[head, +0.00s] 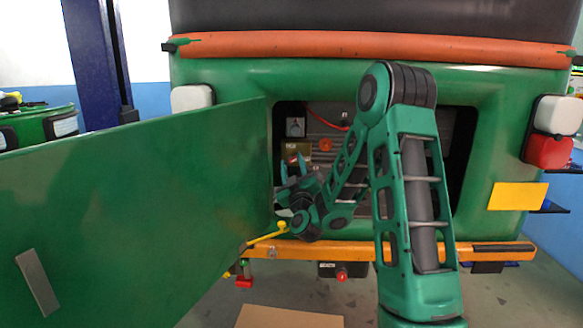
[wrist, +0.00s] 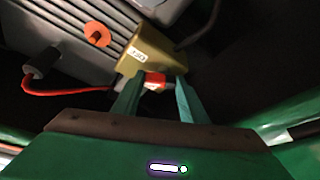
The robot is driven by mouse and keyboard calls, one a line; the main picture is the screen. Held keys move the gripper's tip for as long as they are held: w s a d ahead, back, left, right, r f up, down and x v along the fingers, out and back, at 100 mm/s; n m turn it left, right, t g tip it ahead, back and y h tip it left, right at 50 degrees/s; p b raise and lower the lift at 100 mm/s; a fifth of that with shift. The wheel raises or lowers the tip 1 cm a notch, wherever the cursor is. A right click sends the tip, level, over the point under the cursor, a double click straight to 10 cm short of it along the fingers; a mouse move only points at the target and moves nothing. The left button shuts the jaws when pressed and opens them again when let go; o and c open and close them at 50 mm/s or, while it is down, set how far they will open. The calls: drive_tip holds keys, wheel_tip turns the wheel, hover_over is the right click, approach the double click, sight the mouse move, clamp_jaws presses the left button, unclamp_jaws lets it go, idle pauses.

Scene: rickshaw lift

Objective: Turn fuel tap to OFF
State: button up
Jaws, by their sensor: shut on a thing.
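The fuel tap is a brass-coloured block (wrist: 155,52) with a small white label in the wrist view. It also shows inside the open engine bay in the head view (head: 298,149). Its red lever (wrist: 154,80) sits at the block's lower edge, between my fingers. My gripper (wrist: 156,92) is shut on the red lever, with a finger on each side. In the head view my gripper (head: 293,170) reaches into the bay from below the tap.
The open green door (head: 140,205) stands left of the bay. An orange round knob (wrist: 96,35) and a red cable (wrist: 65,92) are near the tap. A yellow rod (head: 266,236) and an orange bumper (head: 345,251) lie below the opening.

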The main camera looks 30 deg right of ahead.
drive_tip(key=shift+f+m+h, duration=0.15)
drive_tip(key=shift+m+h, duration=0.15)
drive_tip(key=shift+m, duration=0.8)
drive_tip(key=o, duration=1)
drive_tip(key=shift+a+f, duration=0.1)
drive_tip(key=shift+o, duration=0.2)
drive_tip(key=v, duration=1)
drive_tip(key=shift+s+a, duration=0.2)
drive_tip(key=shift+s, duration=0.05)
drive_tip(key=shift+f, duration=0.15)
